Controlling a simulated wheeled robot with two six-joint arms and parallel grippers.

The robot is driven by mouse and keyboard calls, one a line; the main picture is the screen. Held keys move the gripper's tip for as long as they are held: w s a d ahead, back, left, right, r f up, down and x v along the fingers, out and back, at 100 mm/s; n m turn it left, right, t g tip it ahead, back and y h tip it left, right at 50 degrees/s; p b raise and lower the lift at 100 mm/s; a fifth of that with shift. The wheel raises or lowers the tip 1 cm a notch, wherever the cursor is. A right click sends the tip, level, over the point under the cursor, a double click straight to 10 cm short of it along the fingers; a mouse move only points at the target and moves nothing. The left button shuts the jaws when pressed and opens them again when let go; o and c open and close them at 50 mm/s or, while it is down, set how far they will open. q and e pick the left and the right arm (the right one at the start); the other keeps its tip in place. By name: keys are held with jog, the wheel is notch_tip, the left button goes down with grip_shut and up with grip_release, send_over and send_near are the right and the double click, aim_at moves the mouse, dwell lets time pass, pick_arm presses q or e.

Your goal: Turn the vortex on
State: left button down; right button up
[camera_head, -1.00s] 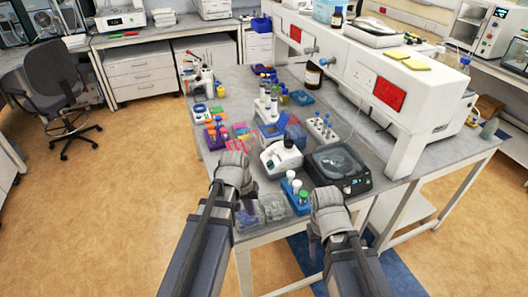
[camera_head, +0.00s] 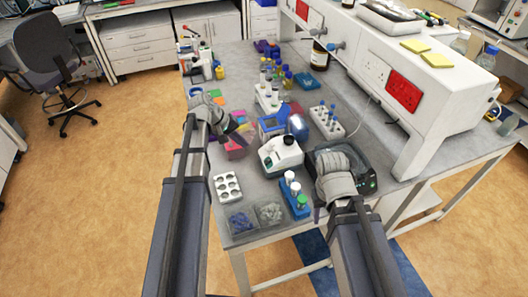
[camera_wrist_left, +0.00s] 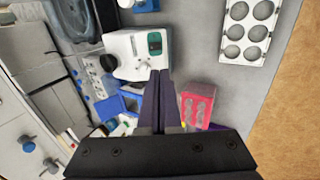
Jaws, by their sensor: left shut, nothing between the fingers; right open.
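The vortex, a white device (camera_head: 281,157) with a black round cup on top, stands on the bench between my arms. In the left wrist view the vortex (camera_wrist_left: 135,52) shows its teal panel and black cup just beyond my fingertips. My left gripper (camera_head: 243,133) is shut and empty, to the left of the vortex. In the left wrist view its dark fingers (camera_wrist_left: 159,75) are together, their tips appearing at the vortex's edge; I cannot tell if they touch it. My right gripper (camera_head: 318,208) is open, in front of the dark machine; its fingers are mostly hidden.
A blue rack with tubes (camera_head: 297,206) is in front. A white six-hole rack (camera_head: 227,187) and clear boxes (camera_head: 242,220) lie front left. A pink rack (camera_wrist_left: 196,104) is near my left fingers. Tube racks crowd behind.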

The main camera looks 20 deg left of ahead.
pick_arm(q)
jog(key=b, duration=1.1)
send_near(265, 163)
jog(key=x, duration=0.5)
jog(key=shift+w+f, duration=0.1)
jog(key=shift+f, duration=0.1)
jog(key=shift+w+d+f+b, duration=0.25)
jog(key=shift+d+f+b, duration=0.15)
jog(key=shift+f+b, duration=0.15)
